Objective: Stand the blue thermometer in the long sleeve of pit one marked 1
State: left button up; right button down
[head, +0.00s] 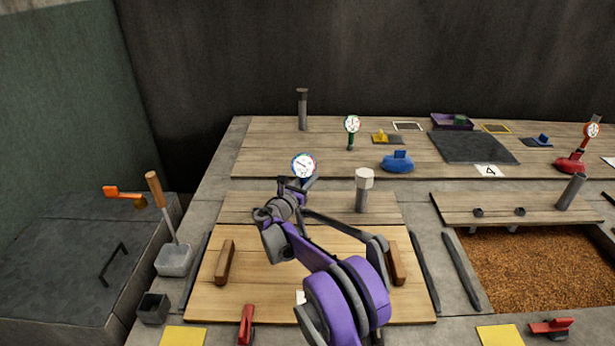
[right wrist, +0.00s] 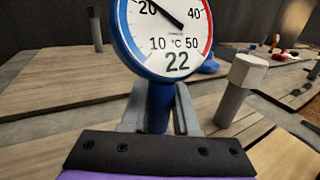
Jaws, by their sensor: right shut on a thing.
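The blue thermometer (head: 303,167) has a round white dial, and it also shows in the right wrist view (right wrist: 160,103), its dial reading 22. My right gripper (head: 306,184) is shut on its blue stem, below the dial. The stem's lower end is hidden. A grey sleeve with a pale cap (head: 362,192) stands upright to the right of the gripper and also shows in the wrist view (right wrist: 235,95). A taller grey sleeve (head: 302,110) stands on the back boards. I cannot read a 1 on either. A white tag (head: 300,297) is mostly hidden by my arm. My left gripper is out of view.
A boarded lid (head: 205,290) with two wooden handles lies in front. An open pit of brown grain (head: 545,260) is at right, with a tilted sleeve (head: 571,190) by it. A green thermometer (head: 351,130) and a red one (head: 590,132) stand behind.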

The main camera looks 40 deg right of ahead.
jog(key=shift+f+b, duration=2)
jog(key=shift+f, duration=1.4)
jog(key=c, duration=0.6)
grip_release()
jog(key=shift+f, duration=0.1)
jog(key=p+v, duration=0.1)
jog(key=v, duration=0.9)
jog(key=shift+s+a+p, duration=0.15)
jog(key=shift+a+p, duration=0.2)
jog(key=shift+a, duration=0.05)
